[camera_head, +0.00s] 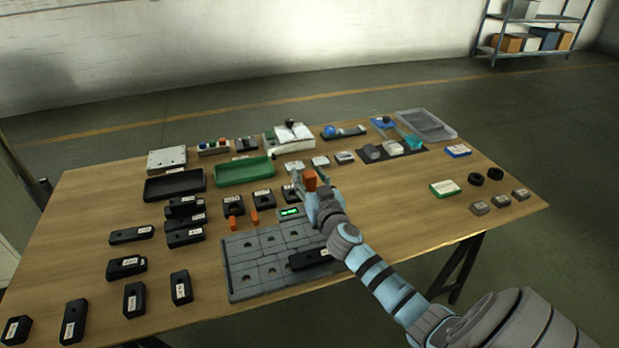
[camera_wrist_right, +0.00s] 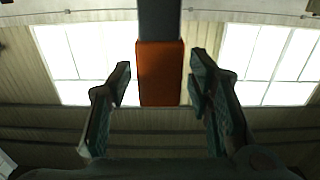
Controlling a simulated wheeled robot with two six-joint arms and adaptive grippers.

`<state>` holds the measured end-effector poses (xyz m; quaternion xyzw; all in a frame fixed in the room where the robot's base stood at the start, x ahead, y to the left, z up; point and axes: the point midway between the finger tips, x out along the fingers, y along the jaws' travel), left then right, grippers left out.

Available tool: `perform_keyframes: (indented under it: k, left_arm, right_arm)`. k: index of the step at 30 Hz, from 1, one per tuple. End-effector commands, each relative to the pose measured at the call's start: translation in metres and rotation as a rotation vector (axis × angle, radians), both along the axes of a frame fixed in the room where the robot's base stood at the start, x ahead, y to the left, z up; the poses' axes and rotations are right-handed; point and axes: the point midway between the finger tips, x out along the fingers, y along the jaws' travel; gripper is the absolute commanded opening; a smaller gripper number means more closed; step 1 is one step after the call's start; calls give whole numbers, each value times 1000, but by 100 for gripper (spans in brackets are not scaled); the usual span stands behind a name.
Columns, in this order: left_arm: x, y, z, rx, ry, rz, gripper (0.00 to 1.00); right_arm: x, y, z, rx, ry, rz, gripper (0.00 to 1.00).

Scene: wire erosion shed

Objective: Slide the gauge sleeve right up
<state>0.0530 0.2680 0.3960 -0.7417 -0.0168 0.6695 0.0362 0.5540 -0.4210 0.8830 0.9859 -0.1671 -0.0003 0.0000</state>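The orange gauge sleeve (camera_head: 310,181) shows at my right gripper (camera_head: 309,184) in the head view, above the middle of the table. In the right wrist view the orange sleeve (camera_wrist_right: 160,75) sits on a dark grey bar (camera_wrist_right: 160,18). The two fingers of my right gripper (camera_wrist_right: 160,68) stand on either side of it, with a visible gap on each side, so the gripper is open and not closed on the sleeve. The bar's other end is out of the wrist view. My left gripper is not in view.
Black holders with orange pieces (camera_head: 234,222) stand left of my right gripper. A grey tiled plate (camera_head: 240,285) lies in front, a green tray (camera_head: 244,172) behind. Black labelled blocks (camera_head: 180,287) fill the table's left side.

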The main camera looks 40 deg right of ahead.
Motion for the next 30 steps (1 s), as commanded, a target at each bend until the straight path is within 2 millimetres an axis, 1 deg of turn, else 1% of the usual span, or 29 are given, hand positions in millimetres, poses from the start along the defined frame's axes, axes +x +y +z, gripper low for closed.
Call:
perform_keyframes:
  k: [1, 6, 9, 15, 20, 27, 28, 30]
  left_arm:
    - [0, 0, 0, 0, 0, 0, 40]
    - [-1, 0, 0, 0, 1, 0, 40]
    - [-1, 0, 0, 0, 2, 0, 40]
    - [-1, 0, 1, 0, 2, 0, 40]
    - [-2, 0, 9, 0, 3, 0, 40]
    - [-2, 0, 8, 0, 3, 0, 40]
    - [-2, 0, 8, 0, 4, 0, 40]
    - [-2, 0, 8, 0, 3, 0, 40]
  right_arm:
    - [0, 0, 0, 0, 0, 0, 40]
    - [0, 0, 0, 0, 0, 0, 13]
    - [0, 0, 0, 0, 0, 0, 0]
    - [0, 0, 1, 0, -1, 0, 0]
    - [0, 0, 18, -1, -2, 1, 0]
    - [0, 0, 18, -2, -3, 1, 0]
    - [0, 0, 19, -3, -4, 1, 28]
    - [0, 0, 19, -2, -5, 2, 40]
